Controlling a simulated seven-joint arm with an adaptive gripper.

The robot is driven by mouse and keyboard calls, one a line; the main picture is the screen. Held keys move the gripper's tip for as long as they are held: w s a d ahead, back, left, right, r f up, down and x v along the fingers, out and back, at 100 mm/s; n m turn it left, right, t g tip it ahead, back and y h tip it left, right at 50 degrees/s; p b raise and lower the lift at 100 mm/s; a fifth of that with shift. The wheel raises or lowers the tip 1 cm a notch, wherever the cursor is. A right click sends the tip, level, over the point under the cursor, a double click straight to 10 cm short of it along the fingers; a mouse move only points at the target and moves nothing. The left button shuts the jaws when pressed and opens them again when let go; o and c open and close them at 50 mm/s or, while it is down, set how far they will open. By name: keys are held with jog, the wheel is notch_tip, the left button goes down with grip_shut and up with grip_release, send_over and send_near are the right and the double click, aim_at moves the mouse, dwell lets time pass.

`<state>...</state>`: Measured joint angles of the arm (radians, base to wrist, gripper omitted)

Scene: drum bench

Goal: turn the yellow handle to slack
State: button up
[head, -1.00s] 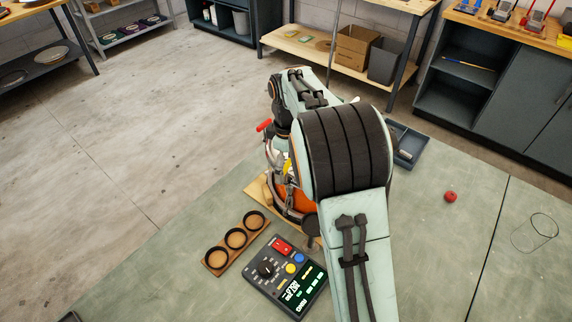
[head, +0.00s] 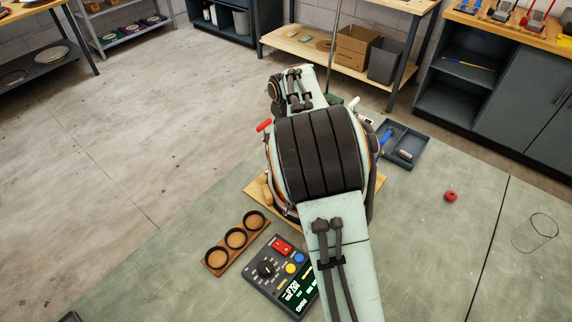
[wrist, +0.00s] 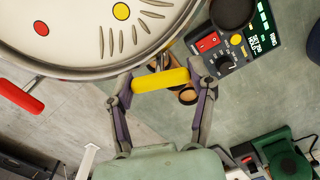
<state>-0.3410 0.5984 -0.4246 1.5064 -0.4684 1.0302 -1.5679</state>
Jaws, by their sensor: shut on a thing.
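The yellow handle (wrist: 150,81) is a short bar at the rim of the drum in the wrist view. My gripper (wrist: 162,78) is shut on it, one finger at each end. The drum's pale face (wrist: 85,22) fills the upper left, with short dark marks, a red dot (wrist: 41,28) and a yellow dot (wrist: 121,11). A red handle (wrist: 20,96) sticks out at the left; it also shows in the head view (head: 264,125). In the head view my arm covers most of the drum and hides the yellow handle and my gripper.
A control box (head: 262,286) with knob, buttons and lit screen stands in front of the drum. A wooden holder (head: 217,268) with three round cups lies left of it. A grey tray (head: 408,162) with tools, a red ball (head: 450,196) and a clear glass (head: 543,229) are on the right.

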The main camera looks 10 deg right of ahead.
jog(key=shift+f+n, duration=0.15)
jog(key=shift+n, duration=1.45)
jog(key=o, duration=1.2)
jog(key=shift+c, duration=0.2)
notch_tip(320, 180, up, 12)
